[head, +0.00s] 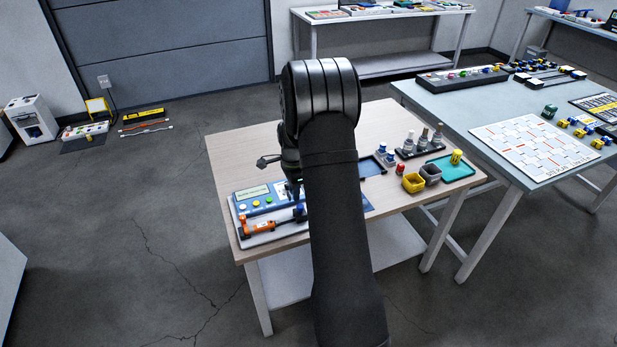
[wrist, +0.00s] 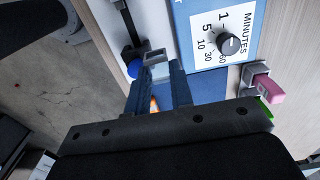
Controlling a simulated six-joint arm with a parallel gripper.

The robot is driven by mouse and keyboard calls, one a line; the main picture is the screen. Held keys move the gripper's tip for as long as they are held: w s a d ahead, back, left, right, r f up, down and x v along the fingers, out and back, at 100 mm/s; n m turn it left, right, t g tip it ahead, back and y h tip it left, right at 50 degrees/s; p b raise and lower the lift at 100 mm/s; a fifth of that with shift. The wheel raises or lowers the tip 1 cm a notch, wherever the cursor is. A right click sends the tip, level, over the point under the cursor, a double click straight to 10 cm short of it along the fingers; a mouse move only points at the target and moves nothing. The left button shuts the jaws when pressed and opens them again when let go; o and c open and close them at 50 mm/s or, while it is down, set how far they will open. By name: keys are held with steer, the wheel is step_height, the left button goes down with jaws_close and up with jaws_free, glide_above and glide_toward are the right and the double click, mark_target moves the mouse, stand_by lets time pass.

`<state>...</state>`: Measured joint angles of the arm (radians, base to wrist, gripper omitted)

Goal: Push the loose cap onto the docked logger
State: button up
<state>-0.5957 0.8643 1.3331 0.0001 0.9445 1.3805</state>
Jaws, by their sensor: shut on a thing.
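My gripper (wrist: 157,82) is low over the left part of the wooden table, with its fingers closed in. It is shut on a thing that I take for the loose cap. Only a small orange and white patch (wrist: 153,104) shows between the fingers. The docked logger appears to be the orange and black piece (head: 260,225) lying along the front of the panel. A blue round part (wrist: 135,68) and a grey bracket (wrist: 155,56) lie at the fingertips. I cannot tell whether cap and logger touch. In the head view my arm hides most of the gripper.
A timer dial (wrist: 229,43) and a grey holder with a pink block (wrist: 264,88) are close to the right of the fingers. Yellow (head: 413,183) and grey (head: 430,175) cups, a teal tray (head: 458,171) and a bottle rack (head: 421,150) stand at the table's right.

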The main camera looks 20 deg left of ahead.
glide_toward(282, 224)
steer(key=w+d, duration=0.2)
steer(key=shift+a+f, duration=0.1)
steer(key=shift+f, duration=3.1)
steer(key=shift+s+a+f, duration=0.1)
steer(key=shift+s+a, duration=0.8)
steer(key=shift+c, duration=0.3)
stand_by(0.4)
steer(key=o, duration=1.1)
steer(key=shift+o, duration=0.2)
steer(key=shift+r, duration=0.65)
steer(key=shift+r, duration=3)
